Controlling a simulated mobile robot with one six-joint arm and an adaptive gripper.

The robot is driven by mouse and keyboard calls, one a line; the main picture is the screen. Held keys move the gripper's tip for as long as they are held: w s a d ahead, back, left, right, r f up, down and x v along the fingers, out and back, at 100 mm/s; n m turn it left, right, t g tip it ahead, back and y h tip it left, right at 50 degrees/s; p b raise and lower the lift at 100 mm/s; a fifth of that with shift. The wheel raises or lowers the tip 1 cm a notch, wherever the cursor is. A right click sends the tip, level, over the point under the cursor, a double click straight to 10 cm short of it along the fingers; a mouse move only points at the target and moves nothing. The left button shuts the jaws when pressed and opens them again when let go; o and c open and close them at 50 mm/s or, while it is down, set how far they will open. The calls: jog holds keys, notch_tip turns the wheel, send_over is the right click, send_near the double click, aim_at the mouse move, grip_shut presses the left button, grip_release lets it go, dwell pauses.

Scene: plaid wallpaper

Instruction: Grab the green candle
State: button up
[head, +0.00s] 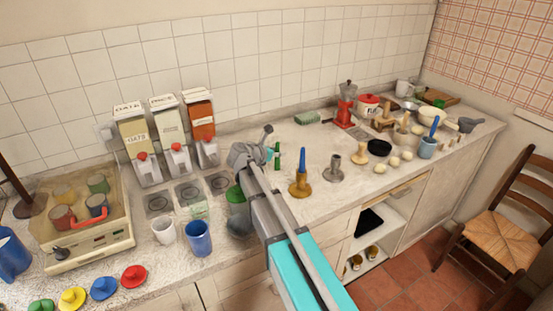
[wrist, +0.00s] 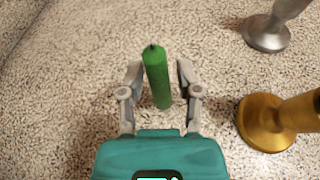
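The green candle (wrist: 157,78) stands upright on the speckled counter in the wrist view, with a dark wick on top. My gripper (wrist: 160,68) is open, with one grey finger on each side of the candle. A gap shows between each finger and the candle, so they look apart. In the head view the green candle (head: 277,157) shows just right of my gripper (head: 266,143), partly hidden by it.
A gold candle holder (head: 300,187) with a blue candle (head: 302,164) stands close to the right. A silver holder (head: 334,171) is beyond it. Dispensers (head: 168,140) line the wall at left. A blue cup (head: 198,240) and white cup (head: 164,231) stand near the front edge.

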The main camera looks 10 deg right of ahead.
grip_shut()
jog(key=shift+r, duration=0.1)
jog(key=s+d+r+p, duration=0.1)
jog(key=s+r+p, duration=1.1)
jog(key=s+p, duration=0.1)
jog(key=shift+s+r, duration=0.4)
jog(key=shift+s, duration=0.1)
dwell(0.7)
